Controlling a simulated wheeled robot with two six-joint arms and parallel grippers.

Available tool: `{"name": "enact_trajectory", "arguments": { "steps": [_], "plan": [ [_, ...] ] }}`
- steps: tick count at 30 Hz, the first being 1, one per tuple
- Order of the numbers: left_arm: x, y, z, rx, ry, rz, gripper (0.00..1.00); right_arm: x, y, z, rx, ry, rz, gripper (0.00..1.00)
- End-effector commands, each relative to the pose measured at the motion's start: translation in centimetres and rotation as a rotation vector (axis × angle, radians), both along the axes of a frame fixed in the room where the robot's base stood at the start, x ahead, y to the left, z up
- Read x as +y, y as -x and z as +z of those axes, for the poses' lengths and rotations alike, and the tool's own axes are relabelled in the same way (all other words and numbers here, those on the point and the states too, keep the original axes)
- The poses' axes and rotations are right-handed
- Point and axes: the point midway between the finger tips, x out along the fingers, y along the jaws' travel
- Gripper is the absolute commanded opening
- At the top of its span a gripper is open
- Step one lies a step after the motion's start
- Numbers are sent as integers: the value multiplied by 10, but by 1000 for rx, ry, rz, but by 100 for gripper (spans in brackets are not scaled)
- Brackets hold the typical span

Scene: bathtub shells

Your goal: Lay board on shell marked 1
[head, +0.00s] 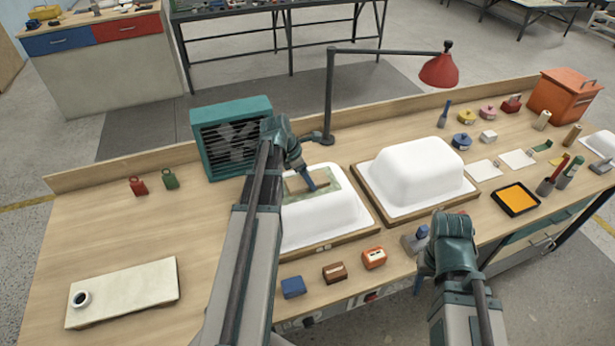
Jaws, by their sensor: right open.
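Two white upturned tub shells stand on wooden bases: the left shell (325,222) and the right shell (415,172). Small marks show on the left base's front edge, too small to read. A flat greenish piece (329,184) with a brown part lies at the top of the left shell, partly behind my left gripper (308,181). Its fingers are at that piece; I cannot tell whether they grip it. A cream board (140,285) lies at the table's left front, a dark-centred white ring on it. My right gripper (423,248) is open near the front edge, beside a grey block (409,244).
Blue (293,287), brown (334,272) and orange (374,257) blocks line the front edge. A teal vented box (228,128) and a red lamp (440,70) stand at the back. An orange-filled tray (516,199) lies right. The left table is mostly clear.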

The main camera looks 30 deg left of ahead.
Motion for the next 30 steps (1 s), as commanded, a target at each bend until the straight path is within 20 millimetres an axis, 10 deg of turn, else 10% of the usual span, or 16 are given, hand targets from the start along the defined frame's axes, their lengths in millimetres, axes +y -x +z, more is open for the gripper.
{"name": "enact_trajectory", "arguments": {
  "steps": [14, 15, 18, 30],
  "plan": [
    [0, 1, -3, 2, -1, 0, 13, 0, 0, -3, 0, 0, 0, 50],
    [0, 1, -3, 2, -1, 0, 81, 0, 0, -3, 0, 0, 0, 50],
    [0, 0, -3, 2, -1, 0, 99, 0, 0, -3, 0, 0, 0, 50],
    [0, 0, -2, 1, -1, 0, 100, 0, 0, -2, 0, 0, 0, 50]
  ]
}}
